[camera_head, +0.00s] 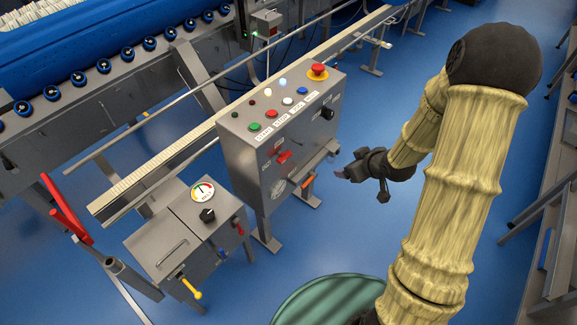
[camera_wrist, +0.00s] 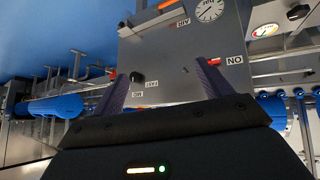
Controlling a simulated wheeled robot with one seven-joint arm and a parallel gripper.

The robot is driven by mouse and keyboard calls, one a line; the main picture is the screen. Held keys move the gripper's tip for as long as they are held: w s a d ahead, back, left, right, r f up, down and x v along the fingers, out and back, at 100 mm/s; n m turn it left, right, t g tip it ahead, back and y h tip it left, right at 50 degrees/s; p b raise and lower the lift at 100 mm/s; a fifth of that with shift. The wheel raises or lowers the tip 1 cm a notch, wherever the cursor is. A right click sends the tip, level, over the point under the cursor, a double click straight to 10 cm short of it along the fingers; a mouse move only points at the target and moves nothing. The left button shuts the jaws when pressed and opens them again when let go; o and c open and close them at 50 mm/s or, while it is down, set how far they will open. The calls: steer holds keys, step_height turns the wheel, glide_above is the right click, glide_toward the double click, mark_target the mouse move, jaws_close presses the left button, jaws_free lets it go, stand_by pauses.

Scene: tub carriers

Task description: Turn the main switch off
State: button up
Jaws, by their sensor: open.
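The grey control box (camera_head: 245,160) stands on legs at the centre of the head view. On its front is a red switch handle (camera_head: 284,157), which I take to be the main switch. In the wrist view, which shows the box upside down, the red handle (camera_wrist: 214,62) lies beside an ON label, partly hidden by one finger. My gripper (camera_head: 342,175) is open and empty, in front and to the right of the box, apart from the handle. In the wrist view, my gripper (camera_wrist: 160,85) has its fingers spread towards the box front.
Near the switch are a black knob (camera_head: 327,113), a gauge (camera_head: 279,188) and an orange-handled lever (camera_head: 308,182). A red mushroom button (camera_head: 318,69) tops the box. A smaller grey cabinet (camera_head: 185,250) stands left; a green drum (camera_head: 315,303) stands in front.

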steer(key=a+f+n+t+y+b, duration=0.3)
steer(key=a+f+y+b, duration=0.2)
steer(key=f+y, duration=0.5)
steer(key=shift+s+f+t+y+b, duration=0.3)
steer(key=shift+f+y+b, duration=0.1)
steer(key=shift+b, duration=0.2)
steer(key=shift+w+a, duration=0.1)
steer(key=p, duration=0.2)
glide_toward(287, 158)
steer(key=x, duration=1)
steer(key=shift+d+f, duration=0.15)
steer(key=shift+d, duration=0.1)
steer(key=c, duration=1)
